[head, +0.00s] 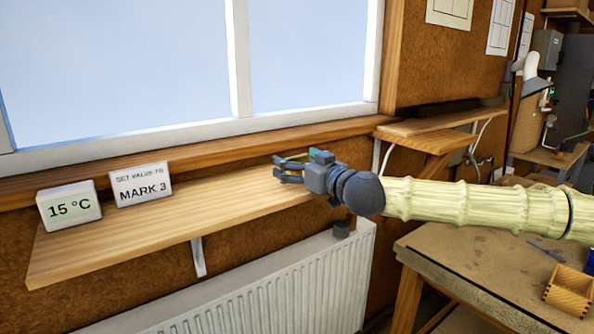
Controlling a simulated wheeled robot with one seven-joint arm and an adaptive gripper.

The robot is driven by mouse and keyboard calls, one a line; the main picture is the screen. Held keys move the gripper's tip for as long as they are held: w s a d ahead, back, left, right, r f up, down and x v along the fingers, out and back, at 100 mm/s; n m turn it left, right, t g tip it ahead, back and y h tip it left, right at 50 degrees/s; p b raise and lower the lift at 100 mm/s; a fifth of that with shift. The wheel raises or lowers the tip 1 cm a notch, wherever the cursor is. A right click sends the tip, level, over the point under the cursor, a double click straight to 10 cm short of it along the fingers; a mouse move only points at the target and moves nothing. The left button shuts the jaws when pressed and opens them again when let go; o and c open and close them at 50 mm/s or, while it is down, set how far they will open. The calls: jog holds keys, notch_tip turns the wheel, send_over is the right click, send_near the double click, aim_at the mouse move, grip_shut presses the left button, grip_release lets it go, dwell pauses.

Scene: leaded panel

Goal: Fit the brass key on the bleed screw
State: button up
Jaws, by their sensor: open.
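My gripper (280,168) is open, its fingers pointing left above the right end of the wooden shelf (160,228). I see nothing between the fingers. I cannot make out the brass key in this view. The white radiator (290,290) is below the shelf, with a small dark fitting (342,229) at its top right corner, under my wrist. I cannot make out the bleed screw.
A "15 °C" block (69,206) and a "SET VALVE TO MARK 3" card (140,185) stand on the shelf's left end. The shelf's middle is clear. A workbench (470,265) at right holds a small wooden box (571,291) and a blue tool (546,252).

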aim_at(298, 157)
jog(key=c, duration=1.1)
jog(key=shift+c, duration=0.2)
jog(key=shift+r, duration=0.1)
jog(key=shift+r+b, duration=0.6)
jog(key=shift+r, duration=0.85)
jog(key=shift+s+d+r, duration=0.15)
jog(key=shift+s+r, duration=0.05)
jog(key=shift+s, duration=0.05)
jog(key=s+d+b, duration=0.2)
jog(key=s, duration=0.5)
jog(key=s+d+r+b, duration=0.1)
jog(key=s+d, duration=0.1)
jog(key=s, duration=0.5)
jog(key=shift+s+d+r+b, duration=0.25)
jog(key=shift+s+d+b, duration=0.05)
jog(key=shift+d+b, duration=0.05)
